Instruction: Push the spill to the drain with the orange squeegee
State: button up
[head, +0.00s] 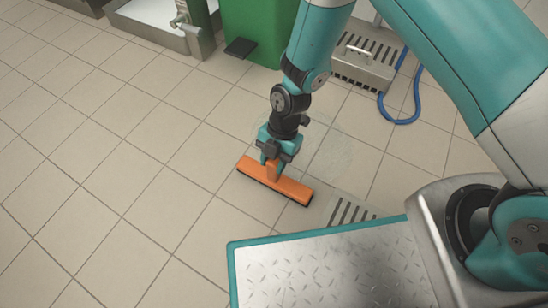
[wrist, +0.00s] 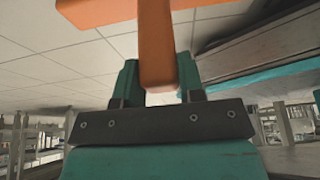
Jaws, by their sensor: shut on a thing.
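The orange squeegee (head: 273,183) is on or just above the tiled floor in the head view, its long head running from upper left to lower right. My gripper (head: 271,160) is shut on its short orange handle; the wrist view shows the handle (wrist: 157,55) between the two fingers (wrist: 158,85). The spill (head: 328,152) is a faint, glossy wet patch on the tiles, behind and to the right of the squeegee, partly hidden by my arm. The drain (head: 350,212) is a slotted grate in the floor, to the right of the squeegee, partly hidden by my base.
A grey metal box with a slotted top (head: 368,55) and a blue hose (head: 402,121) lie at the back right. A green bin (head: 255,30) with a black pedal and a metal basin (head: 165,22) stand at the back. The tiles at left are clear.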

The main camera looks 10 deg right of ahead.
jog(key=shift+f, duration=0.1)
dwell(0.3)
jog(key=shift+f, duration=0.75)
jog(key=shift+w, duration=0.1)
